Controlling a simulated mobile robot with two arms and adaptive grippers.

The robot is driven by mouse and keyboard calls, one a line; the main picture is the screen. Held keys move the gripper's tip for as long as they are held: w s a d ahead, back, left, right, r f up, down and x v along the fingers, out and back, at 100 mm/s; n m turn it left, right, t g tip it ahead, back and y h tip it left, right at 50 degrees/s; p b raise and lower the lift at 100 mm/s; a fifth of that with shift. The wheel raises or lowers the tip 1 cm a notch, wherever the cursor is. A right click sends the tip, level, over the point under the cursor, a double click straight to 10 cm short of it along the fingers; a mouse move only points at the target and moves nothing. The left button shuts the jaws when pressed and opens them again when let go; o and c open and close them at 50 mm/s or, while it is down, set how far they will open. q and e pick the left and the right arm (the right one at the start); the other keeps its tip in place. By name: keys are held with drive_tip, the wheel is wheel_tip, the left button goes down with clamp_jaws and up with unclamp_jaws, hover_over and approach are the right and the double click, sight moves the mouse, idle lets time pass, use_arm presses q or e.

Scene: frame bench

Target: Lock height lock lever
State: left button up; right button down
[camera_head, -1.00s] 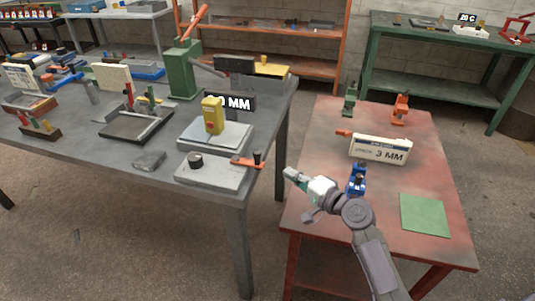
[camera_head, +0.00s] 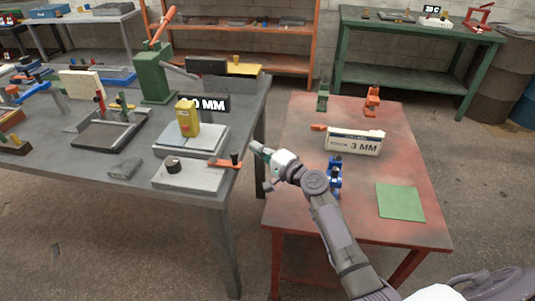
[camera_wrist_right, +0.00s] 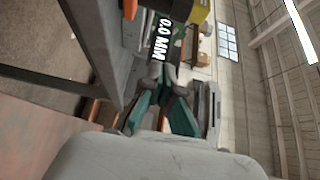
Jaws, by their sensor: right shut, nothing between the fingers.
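A small orange piece (camera_wrist_right: 130,9), likely the same lever, shows at the top of the right wrist view. My right gripper (camera_head: 257,148) is shut and empty, just right of the lever and apart from it. Its fingers (camera_wrist_right: 160,82) also show in the wrist view. My left gripper is not in view.
A yellow unit (camera_head: 187,117) with a "0 MM" sign (camera_head: 210,104) stands behind the block. A red table (camera_head: 290,215) to the right carries a "3 MM" box (camera_head: 354,143), a blue clamp (camera_head: 335,172) and a green pad (camera_head: 400,202). A gap separates bench and table.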

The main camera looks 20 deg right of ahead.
drive_tip(key=a+p, duration=0.2)
drive_tip(key=a, duration=0.2)
drive_tip(key=shift+w+a, duration=0.1)
drive_tip(key=shift+a, duration=0.05)
idle(0.5)
